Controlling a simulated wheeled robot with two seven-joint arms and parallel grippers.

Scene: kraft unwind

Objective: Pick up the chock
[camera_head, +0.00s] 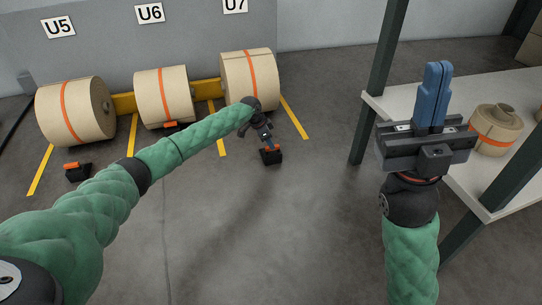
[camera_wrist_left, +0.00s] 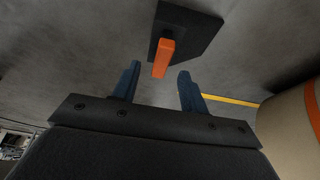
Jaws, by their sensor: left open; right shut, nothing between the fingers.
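A black chock (camera_head: 271,156) with an orange handle stands on the floor in front of the roll under U7. In the left wrist view the chock's dark body (camera_wrist_left: 190,30) and orange handle (camera_wrist_left: 164,57) lie just beyond my fingertips. My left gripper (camera_wrist_left: 156,82) is open, with the handle in line with the gap between its blue fingers and nothing gripped. In the head view my left gripper (camera_head: 266,142) is right above this chock. My right gripper (camera_head: 436,80) is shut and empty, pointing up beside the shelf. Two other chocks stand by the rolls under U5 (camera_head: 77,172) and U6 (camera_head: 172,127).
Three kraft rolls with orange bands, left (camera_head: 75,110), middle (camera_head: 164,96) and right (camera_head: 249,78), stand along the grey wall. Yellow lines mark the floor bays. A white-topped shelf (camera_head: 480,190) with dark posts and a smaller roll (camera_head: 495,128) is at the right. The middle floor is clear.

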